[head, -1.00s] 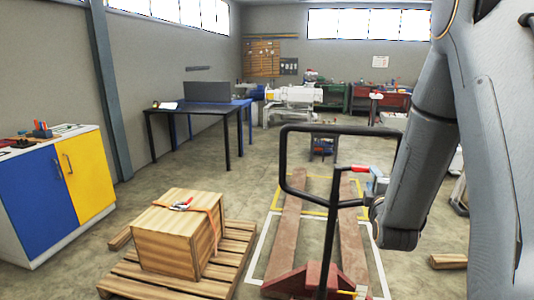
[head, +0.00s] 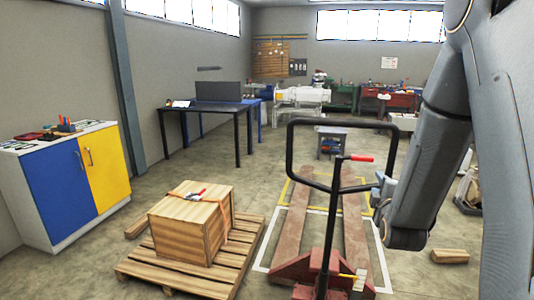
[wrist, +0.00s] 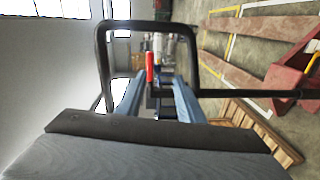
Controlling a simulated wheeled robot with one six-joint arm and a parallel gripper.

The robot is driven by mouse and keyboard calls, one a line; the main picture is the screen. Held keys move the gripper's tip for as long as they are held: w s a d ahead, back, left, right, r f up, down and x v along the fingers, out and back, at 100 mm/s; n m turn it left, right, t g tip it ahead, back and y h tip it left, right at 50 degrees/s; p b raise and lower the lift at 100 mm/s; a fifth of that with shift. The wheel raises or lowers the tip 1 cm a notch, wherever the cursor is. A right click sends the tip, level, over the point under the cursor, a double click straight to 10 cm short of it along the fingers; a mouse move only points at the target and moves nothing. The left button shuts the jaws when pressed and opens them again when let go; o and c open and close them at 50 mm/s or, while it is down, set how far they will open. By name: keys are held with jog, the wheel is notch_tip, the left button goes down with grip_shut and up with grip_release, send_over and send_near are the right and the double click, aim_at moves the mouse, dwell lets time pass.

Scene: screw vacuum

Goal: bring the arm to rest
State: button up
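My arm comes down at the right of the head view, and my gripper (head: 379,190) shows small and partly hidden by the wrist, close to the right side of the pallet jack's handle. In the wrist view my gripper (wrist: 158,100) has two blue-grey fingers with a gap between them. The black handle loop (wrist: 103,60) and its red lever (wrist: 150,67) appear beyond the fingertips. I see nothing held; whether a finger touches the handle I cannot tell.
The red pallet jack (head: 318,268) stands in front, its forks inside floor markings. A wooden crate (head: 185,238) sits on a pallet (head: 170,278) at left. A blue-and-yellow cabinet (head: 70,180) and a dark table (head: 210,107) are farther left. A wood block (head: 450,256) lies at right.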

jog(key=s+a+f+m+g+y, duration=0.3)
jog(key=s+a+f+m+g, duration=0.4)
jog(key=s+a, duration=0.15)
jog(key=s+a+f+m+g, duration=0.1)
jog(key=s+a+m+g, duration=0.2)
jog(key=s, duration=0.7)
jog(key=s+a+f+m+g, duration=0.1)
jog(key=s+m+g, duration=0.3)
jog(key=s, duration=0.6)
jog(key=shift+s+a+g+y, duration=0.2)
jog(key=shift+a+g+y, duration=0.3)
jog(key=shift+a, duration=0.4)
